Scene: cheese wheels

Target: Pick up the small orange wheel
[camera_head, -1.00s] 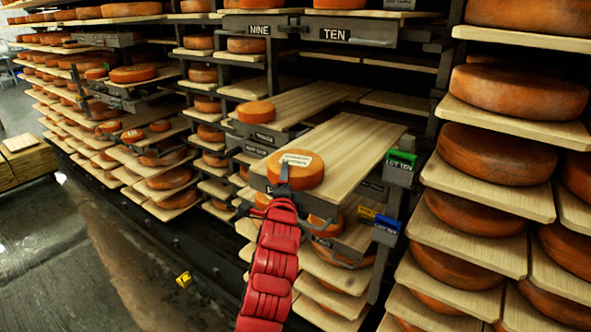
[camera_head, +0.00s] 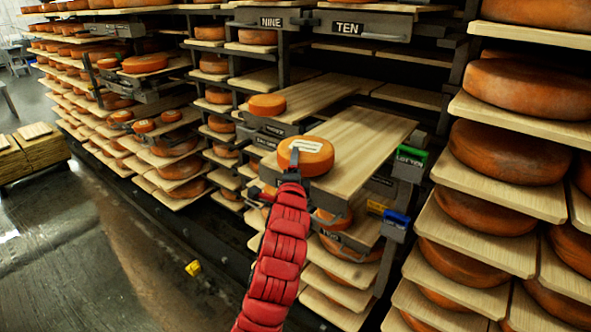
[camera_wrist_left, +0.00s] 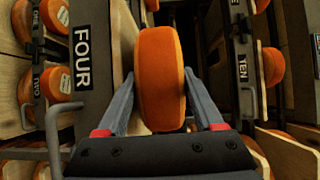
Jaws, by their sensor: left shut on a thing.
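The small orange wheel (camera_head: 317,163), with a white label on top, is at the near end of a pulled-out wooden board (camera_head: 360,140) in the head view. In the left wrist view the orange wheel (camera_wrist_left: 160,75) stands between the two grey fingers. My left gripper (camera_head: 294,160) is shut on it, reaching from the front with the red arm below. I cannot tell whether the wheel still touches the board.
Another orange wheel (camera_head: 267,105) sits on the neighbouring pulled-out board. Racks of large wheels (camera_head: 507,150) stand close on the right. Green (camera_head: 411,157) and blue (camera_head: 396,217) tags hang at the board's right side.

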